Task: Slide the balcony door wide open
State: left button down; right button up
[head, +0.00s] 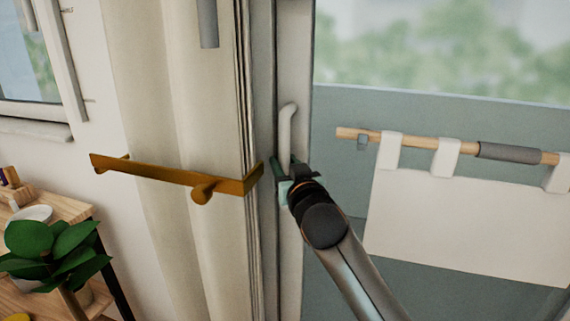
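The balcony door (294,55) has a pale vertical frame at the middle of the head view, with glass to its right. Its white upright handle (287,125) curves out from the frame. My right gripper (284,180) is at the lower part of this handle, its arm coming up from the bottom right. The wrist hides much of the fingers and the handle's lower end, so I cannot tell whether the fingers are closed around it. My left gripper is not in view.
A beige curtain (190,100) hangs left of the door, with a brass holdback (160,173) across it. A leafy plant (55,250) stands on a wooden shelf (60,212) at lower left. Beyond the glass, a white cloth (470,220) hangs from a wooden rod (450,145).

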grip_shut()
dwell(1.0)
